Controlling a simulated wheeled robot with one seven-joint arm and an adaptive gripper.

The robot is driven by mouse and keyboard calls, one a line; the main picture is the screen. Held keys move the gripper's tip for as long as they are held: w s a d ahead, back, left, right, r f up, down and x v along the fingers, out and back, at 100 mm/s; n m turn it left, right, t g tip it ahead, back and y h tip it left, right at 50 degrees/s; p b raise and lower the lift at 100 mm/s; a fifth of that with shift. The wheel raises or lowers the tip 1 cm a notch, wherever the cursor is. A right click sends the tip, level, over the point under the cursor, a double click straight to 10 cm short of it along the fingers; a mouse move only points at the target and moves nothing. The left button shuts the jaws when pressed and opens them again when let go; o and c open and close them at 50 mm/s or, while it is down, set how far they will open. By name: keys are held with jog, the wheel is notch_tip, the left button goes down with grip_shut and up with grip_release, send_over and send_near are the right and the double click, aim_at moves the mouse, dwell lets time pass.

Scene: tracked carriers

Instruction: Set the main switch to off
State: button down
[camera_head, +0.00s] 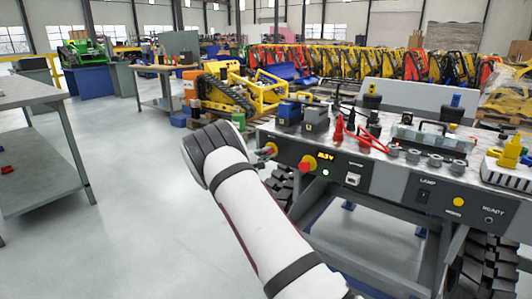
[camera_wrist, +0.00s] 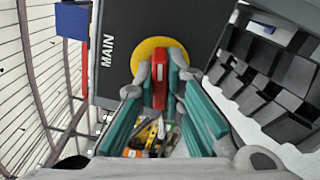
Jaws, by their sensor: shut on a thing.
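The main switch is a yellow disc with a red bar handle (camera_wrist: 160,73) on a dark panel lettered MAIN in the wrist view. The handle lies along the line of the lettering and has a small pale mark. My gripper (camera_wrist: 160,88) is shut on the handle, with one teal finger at each side. In the head view the switch's yellow disc (camera_head: 269,149) shows at the left end of the carrier's front panel. My arm's wrist hides most of my gripper there.
A red knob (camera_head: 307,163) sits beside a lit yellow display (camera_head: 325,156) and a green light (camera_head: 325,172). A lamp switch (camera_head: 423,196) is further right. Red cables (camera_head: 366,138) lie on the carrier top (camera_head: 290,131). Open floor lies left of my arm.

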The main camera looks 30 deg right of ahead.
jog(key=n+p, duration=0.1)
jog(key=n, duration=0.2)
jog(key=shift+a+n+p, duration=0.1)
jog(key=shift+n+p, duration=0.2)
jog(key=shift+n, duration=0.1)
jog(key=n+p, duration=0.1)
jog(key=n, duration=0.2)
jog(key=shift+n+p, duration=0.3)
jog(key=shift+p, duration=0.05)
jog(key=n+p, duration=0.1)
jog(key=n, duration=0.2)
jog(key=shift+n, duration=0.3)
jog(key=shift+f+n+p, duration=0.1)
jog(key=shift+n+p, duration=0.55)
jog(key=shift+n, duration=1.15)
jog(key=c, duration=1.7)
grip_release()
jog(key=v, duration=1.2)
